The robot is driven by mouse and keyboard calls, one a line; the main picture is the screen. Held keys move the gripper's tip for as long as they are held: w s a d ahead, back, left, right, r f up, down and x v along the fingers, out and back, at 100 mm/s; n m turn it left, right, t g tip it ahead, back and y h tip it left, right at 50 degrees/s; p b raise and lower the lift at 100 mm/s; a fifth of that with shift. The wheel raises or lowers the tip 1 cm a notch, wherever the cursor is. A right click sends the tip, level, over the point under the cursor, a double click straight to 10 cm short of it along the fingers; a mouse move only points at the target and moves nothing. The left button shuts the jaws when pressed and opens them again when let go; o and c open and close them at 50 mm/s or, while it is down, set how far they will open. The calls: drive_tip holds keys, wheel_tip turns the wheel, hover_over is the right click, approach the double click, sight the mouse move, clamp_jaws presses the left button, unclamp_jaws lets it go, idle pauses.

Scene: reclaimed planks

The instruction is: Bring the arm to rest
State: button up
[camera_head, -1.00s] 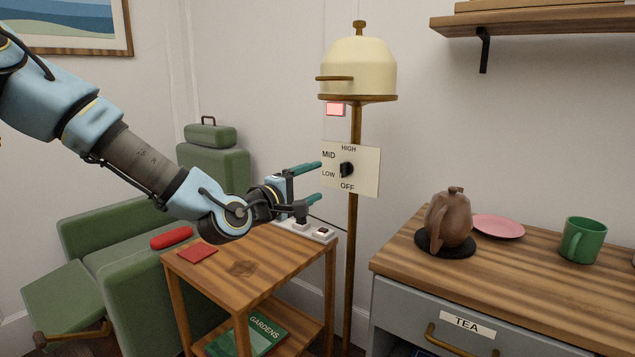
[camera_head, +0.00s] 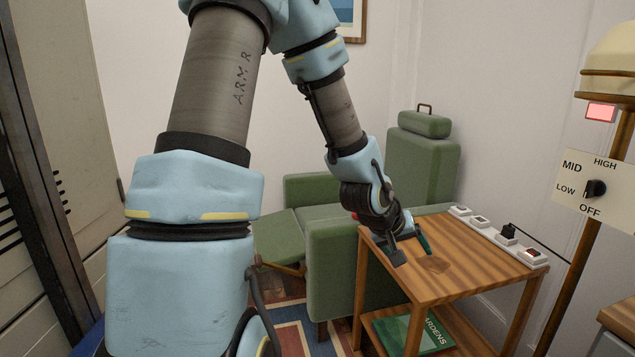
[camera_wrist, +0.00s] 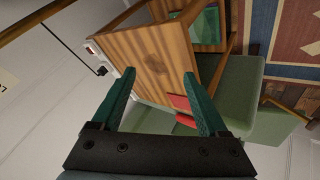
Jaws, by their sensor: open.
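My gripper (camera_head: 410,250) is open and empty, pointing down over the left part of the wooden side table (camera_head: 470,277). My arm reaches down to it from the upper middle of the head view. In the wrist view, the two green fingers of my gripper (camera_wrist: 159,75) are spread apart with nothing between them. The side table (camera_wrist: 165,35) shows beyond them, with a red cloth (camera_wrist: 180,103) near one edge.
A power strip (camera_head: 480,221) with a plug lies along the table's back edge. A green armchair (camera_head: 340,270) stands close behind and left. A dial panel (camera_head: 565,195) and lamp pole (camera_head: 570,300) stand at right. A green book (camera_head: 415,333) lies on the lower shelf.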

drive_tip(key=s+a+r+g+y, duration=0.2)
drive_tip(key=s+a+y, duration=0.15)
drive_tip(key=a, duration=1.05)
drive_tip(key=s+a+r+g+y, duration=0.1)
drive_tip(key=s+a+r+y, duration=0.2)
drive_tip(key=a, duration=1)
wheel_tip(320, 180, up, 11)
drive_tip(key=p, duration=1.2)
drive_tip(key=shift+s+f+p, duration=0.15)
drive_tip(key=shift+s+p, duration=0.15)
drive_tip(key=shift+s, duration=0.15)
drive_tip(key=shift+d, duration=0.1)
